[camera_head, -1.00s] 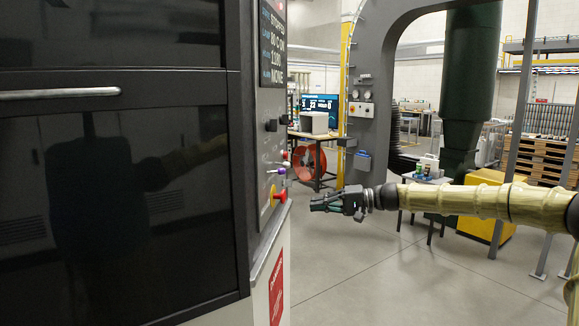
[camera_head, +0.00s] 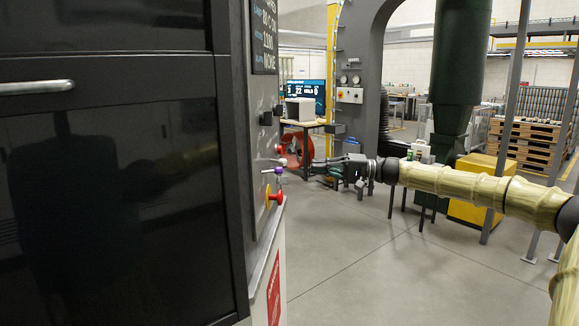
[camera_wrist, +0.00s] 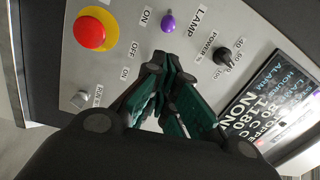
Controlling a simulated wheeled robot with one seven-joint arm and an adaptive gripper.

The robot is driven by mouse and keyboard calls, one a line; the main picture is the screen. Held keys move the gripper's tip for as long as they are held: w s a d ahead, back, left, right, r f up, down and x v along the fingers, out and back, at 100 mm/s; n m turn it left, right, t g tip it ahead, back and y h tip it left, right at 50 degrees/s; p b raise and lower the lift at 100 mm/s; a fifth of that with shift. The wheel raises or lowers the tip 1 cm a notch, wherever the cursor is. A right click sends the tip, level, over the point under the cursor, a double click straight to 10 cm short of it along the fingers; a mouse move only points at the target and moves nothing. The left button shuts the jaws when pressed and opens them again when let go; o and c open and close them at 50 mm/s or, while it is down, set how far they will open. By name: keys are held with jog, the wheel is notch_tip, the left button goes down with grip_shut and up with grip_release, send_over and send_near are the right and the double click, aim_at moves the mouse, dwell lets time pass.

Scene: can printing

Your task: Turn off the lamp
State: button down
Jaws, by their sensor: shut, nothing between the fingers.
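The lamp switch is on the machine's control panel (camera_head: 264,150). In the wrist view a purple-tipped lever (camera_wrist: 168,22) sits beside the words LAMP and ON; its purple tip (camera_head: 278,171) also shows in the head view. My gripper (camera_head: 314,165) is shut and empty, at about the lever's height and to the right of the panel, with a gap between. In the wrist view my green-padded fingers (camera_wrist: 156,72) point toward the panel just below the lever's tip, apart from it in the picture. The fingers cover part of the panel there.
A red stop button (camera_wrist: 90,33) on a yellow ring is close to the lever; it also shows in the head view (camera_head: 277,197). A black power knob (camera_wrist: 223,57) and a display (camera_wrist: 265,105) are to the right. The floor (camera_head: 350,250) right of the machine is clear.

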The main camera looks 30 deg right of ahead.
aim_at(272, 171)
jog(key=shift+s+a+p+x, duration=0.15)
jog(key=shift+p+x, duration=0.75)
jog(key=shift+x, duration=1.85)
jog(key=shift+s+a+p+x, duration=0.15)
jog(key=shift+p+x, duration=0.7)
jog(key=shift+x, duration=1.9)
jog(key=shift+d+r, duration=0.1)
jog(key=shift+d, duration=0.1)
